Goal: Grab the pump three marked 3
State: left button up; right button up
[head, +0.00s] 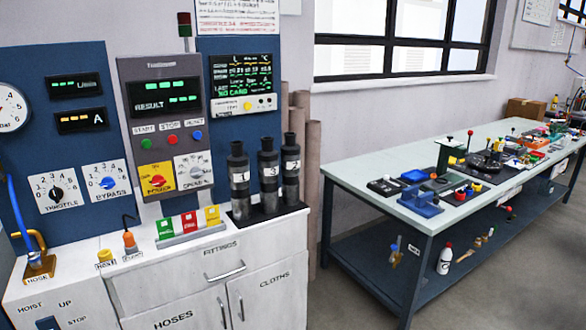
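Three dark pump tubes with white number bands stand upright side by side in a black holder (240,221) on the white cabinet's right end. The middle one is the pump marked 3 (268,183). The pump marked 1 (239,191) is on its left, and the one that appears marked 2 (291,180) is on its right. The lower ends of the tubes are hidden in the holder. Neither of my grippers is in view.
Behind are a blue control panel (230,130) and brown pipes (313,180). The white cabinet (265,250) has drawers and doors. A cluttered workbench (400,165) is at right, with floor between.

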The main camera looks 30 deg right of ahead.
aim_at(267, 156)
jog(key=i+l+u, duration=0.1)
jog(key=l, duration=0.5)
jog(key=i+l+u, duration=0.1)
jog(key=i+l, duration=0.2)
jog(key=l, duration=0.35)
jog(key=i+l+u, duration=0.1)
jog(key=l, duration=0.55)
jog(key=i+l+u, duration=0.1)
jog(key=l, duration=0.55)
jog(key=i+l+u, duration=0.1)
jog(key=l, duration=0.55)
jog(key=i+l+u, duration=0.1)
jog(key=l, duration=0.55)
jog(key=i, duration=0.1)
